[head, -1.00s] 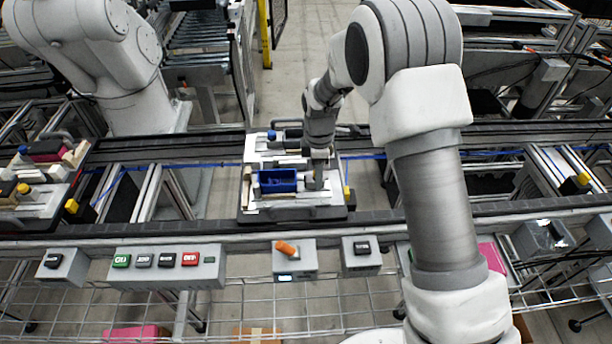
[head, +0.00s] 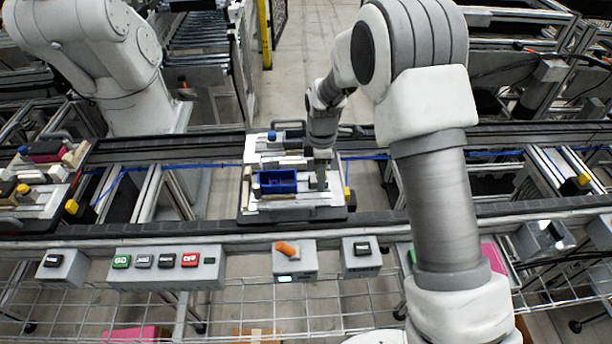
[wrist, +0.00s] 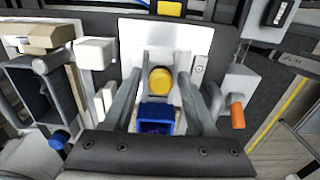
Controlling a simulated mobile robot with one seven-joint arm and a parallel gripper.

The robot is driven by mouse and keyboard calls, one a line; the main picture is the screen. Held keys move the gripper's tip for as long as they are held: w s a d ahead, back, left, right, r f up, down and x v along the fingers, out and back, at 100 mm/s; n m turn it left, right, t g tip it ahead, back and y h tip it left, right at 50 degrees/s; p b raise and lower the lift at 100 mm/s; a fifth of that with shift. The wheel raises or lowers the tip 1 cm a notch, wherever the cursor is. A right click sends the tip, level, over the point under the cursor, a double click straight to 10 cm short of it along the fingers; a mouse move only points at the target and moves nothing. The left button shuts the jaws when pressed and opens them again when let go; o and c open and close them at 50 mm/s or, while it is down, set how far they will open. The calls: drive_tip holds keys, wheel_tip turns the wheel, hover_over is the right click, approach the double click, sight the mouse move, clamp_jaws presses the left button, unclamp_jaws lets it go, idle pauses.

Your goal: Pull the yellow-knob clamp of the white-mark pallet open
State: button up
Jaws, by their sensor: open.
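The yellow knob (wrist: 161,80) of the clamp shows in the wrist view in front of a white plate (wrist: 190,40). My gripper (wrist: 160,77) is open, with one finger on each side of the knob. I cannot tell whether either finger touches it. A blue bin (wrist: 168,106) lies just below the knob in that view. In the head view my gripper (head: 321,184) reaches down over the right part of the middle pallet (head: 290,214), beside the blue bin (head: 277,181). There the gripper hides the yellow knob. I cannot make out a separate white mark.
A blue knob (head: 271,135) stands at the pallet's back left. A yellow block (head: 347,194) sits by its right edge. Another pallet with a yellow knob (head: 24,189) is at far left. A button panel (head: 168,263) and orange switch (head: 287,249) line the front rail (head: 120,240).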

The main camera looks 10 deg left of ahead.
drive_tip(key=shift+r+p, duration=2.15)
drive_tip(key=shift+r, duration=1.85)
drive_tip(key=shift+d+r, duration=0.15)
drive_tip(key=shift+r, duration=0.1)
drive_tip(key=s+d+r+m+t, duration=0.1)
drive_tip(key=s+d+r+m, duration=0.4)
drive_tip(key=r, duration=0.4)
drive_tip(key=s+d+r+m+t, duration=0.25)
drive_tip(key=d+r+m, duration=0.25)
drive_tip(key=d+r, duration=0.3)
drive_tip(key=s+d+r+m, duration=0.1)
drive_tip(key=s+d+m, duration=0.1)
drive_tip(key=s, duration=0.4)
drive_tip(key=s+d+r+m+t+b, duration=0.1)
drive_tip(key=s+d+r+m, duration=0.1)
drive_tip(key=s+m, duration=0.3)
drive_tip(key=s+d+r+m+t, duration=0.1)
drive_tip(key=s+d+r+m, duration=0.1)
drive_tip(key=s, duration=0.5)
drive_tip(key=shift+d+r+m+b, duration=0.2)
drive_tip(key=shift+d+m+b, duration=0.2)
drive_tip(key=shift+d+m, duration=0.6)
